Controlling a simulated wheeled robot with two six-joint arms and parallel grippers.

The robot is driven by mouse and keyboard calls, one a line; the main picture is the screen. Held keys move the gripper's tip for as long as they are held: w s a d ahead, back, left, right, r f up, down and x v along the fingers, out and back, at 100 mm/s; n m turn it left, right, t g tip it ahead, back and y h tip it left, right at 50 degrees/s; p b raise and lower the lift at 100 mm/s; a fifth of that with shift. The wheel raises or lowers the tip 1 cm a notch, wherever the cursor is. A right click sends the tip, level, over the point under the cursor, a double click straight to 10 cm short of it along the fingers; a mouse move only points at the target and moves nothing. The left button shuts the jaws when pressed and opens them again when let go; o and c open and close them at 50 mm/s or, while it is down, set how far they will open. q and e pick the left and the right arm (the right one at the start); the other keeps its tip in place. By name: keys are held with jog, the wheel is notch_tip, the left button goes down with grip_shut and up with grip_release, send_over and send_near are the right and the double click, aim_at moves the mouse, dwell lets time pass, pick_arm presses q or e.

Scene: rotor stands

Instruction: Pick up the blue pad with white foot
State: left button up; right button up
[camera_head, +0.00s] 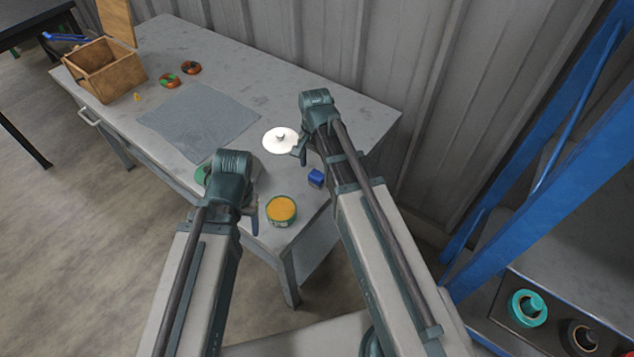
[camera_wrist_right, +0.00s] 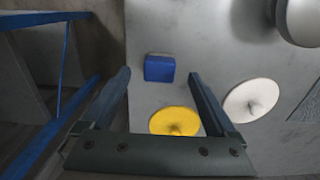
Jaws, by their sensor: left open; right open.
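A small blue block (camera_head: 316,178), which looks like the blue pad, lies on the grey table near its right end. It also shows in the right wrist view (camera_wrist_right: 159,68), framed between the two fingers and beyond them. I cannot make out a white foot on it. My right gripper (camera_head: 300,150) is open and empty, above the table close to the block and the white disc. My left gripper (camera_head: 253,216) is open above the table's front edge, left of the yellow-topped tin.
A white disc (camera_head: 280,141) and a yellow-topped green tin (camera_head: 281,210) stand near the block. A corrugated wall (camera_head: 440,90) is behind; a blue rack (camera_head: 540,150) is at right.

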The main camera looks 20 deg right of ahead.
aim_at(317, 175)
jog(key=shift+w+d+f+b, duration=0.15)
jog(key=shift+f+b, duration=1.2)
jog(key=shift+w+d+f+b, duration=0.1)
jog(key=shift+f+b, duration=1.2)
jog(key=shift+r, duration=0.1)
jog(key=c, duration=1.4)
